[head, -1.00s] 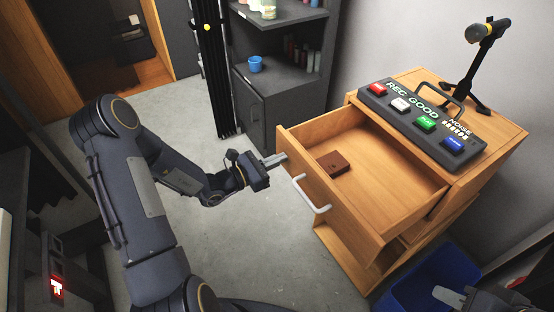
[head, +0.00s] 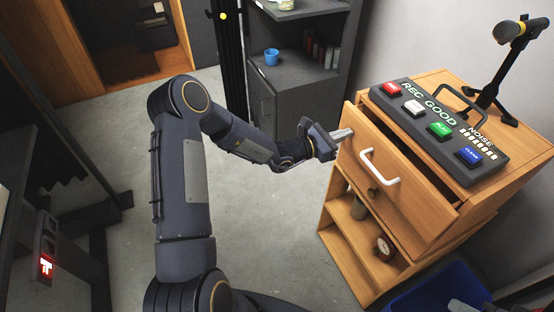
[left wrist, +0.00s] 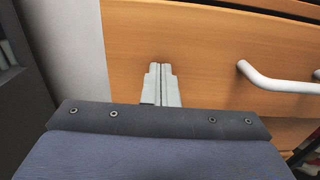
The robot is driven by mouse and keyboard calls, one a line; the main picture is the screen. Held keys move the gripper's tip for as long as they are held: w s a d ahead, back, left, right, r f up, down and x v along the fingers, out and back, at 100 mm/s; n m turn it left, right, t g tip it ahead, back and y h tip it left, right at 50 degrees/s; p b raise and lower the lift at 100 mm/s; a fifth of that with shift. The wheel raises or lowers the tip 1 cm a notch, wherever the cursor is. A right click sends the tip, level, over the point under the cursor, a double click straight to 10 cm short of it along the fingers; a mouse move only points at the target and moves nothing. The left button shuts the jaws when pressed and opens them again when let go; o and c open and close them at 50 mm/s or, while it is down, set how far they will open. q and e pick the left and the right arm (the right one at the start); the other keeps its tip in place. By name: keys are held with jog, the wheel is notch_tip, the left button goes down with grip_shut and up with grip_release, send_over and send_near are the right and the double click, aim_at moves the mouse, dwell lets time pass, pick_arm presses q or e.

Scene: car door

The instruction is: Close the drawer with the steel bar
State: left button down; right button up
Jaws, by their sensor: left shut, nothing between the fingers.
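The wooden drawer (head: 408,184) with a pale steel bar handle (head: 368,165) is pushed most of the way into the cabinet. A narrow dark gap shows along its top edge at the right. My left gripper (head: 343,134) is shut and empty, with its fingertips at the left part of the drawer front. In the left wrist view its closed fingers (left wrist: 161,70) point at the wooden front (left wrist: 205,60), left of the bar (left wrist: 275,80); contact is hard to judge. My right gripper (head: 462,305) barely shows at the bottom edge, its jaws unclear.
A control panel with coloured buttons (head: 425,125) and a microphone on a stand (head: 490,85) are on the cabinet top. A blue bin (head: 440,288) is at lower right. A grey shelf unit (head: 275,100) stands behind.

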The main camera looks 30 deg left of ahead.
pick_arm(q)
jog(key=x, duration=0.3)
jog(key=shift+r, duration=0.25)
dwell(0.4)
